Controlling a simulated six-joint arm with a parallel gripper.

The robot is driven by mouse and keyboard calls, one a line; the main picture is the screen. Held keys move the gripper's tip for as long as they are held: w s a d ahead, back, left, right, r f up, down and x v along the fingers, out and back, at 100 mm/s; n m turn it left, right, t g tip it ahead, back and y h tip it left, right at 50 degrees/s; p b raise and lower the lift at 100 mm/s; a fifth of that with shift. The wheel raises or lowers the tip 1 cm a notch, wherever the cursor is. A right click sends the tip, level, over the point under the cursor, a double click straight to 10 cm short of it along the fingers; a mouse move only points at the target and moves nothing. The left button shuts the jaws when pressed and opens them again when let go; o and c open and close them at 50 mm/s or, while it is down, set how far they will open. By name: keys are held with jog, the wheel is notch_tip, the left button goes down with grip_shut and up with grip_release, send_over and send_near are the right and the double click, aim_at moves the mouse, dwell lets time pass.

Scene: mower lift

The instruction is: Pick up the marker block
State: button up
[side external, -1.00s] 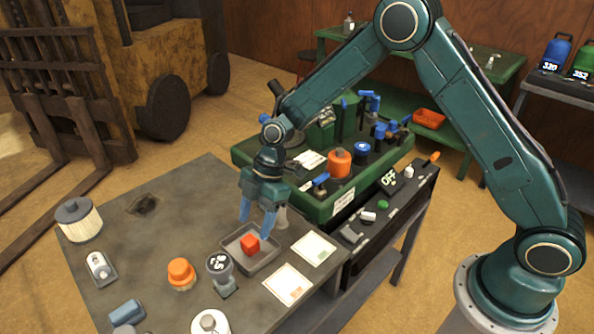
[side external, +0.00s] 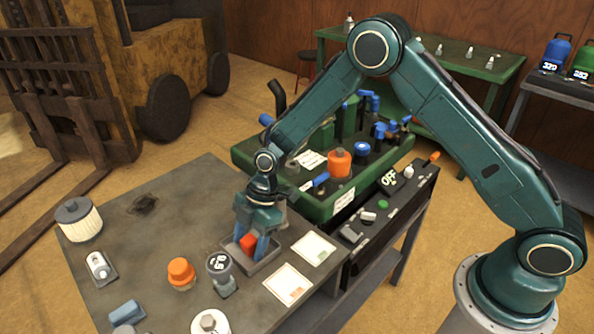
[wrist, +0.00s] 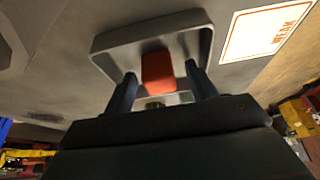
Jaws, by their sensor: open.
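The marker block is a small red-orange block (side external: 248,242) in a shallow grey tray (side external: 268,262) on the dark table. My gripper (side external: 249,250) points down into the tray, with its two blue fingers on either side of the block. The fingers are open. In the wrist view the red block (wrist: 157,72) shows between the two fingertips (wrist: 160,82), with a narrow gap at its sides. The gripper partly hides the block in the side view.
An orange-capped item (side external: 181,273) and a dark gauge (side external: 219,270) stand left of the tray. White cards (side external: 287,285) lie to its right. A green machine (side external: 330,205) stands behind. The table's left back area is clear.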

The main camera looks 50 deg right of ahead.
aim_at(249, 239)
dwell(0.4)
jog(key=c, duration=1.1)
jog(key=shift+o, duration=0.2)
jog(key=shift+r, duration=0.15)
notch_tip(249, 239, up, 20)
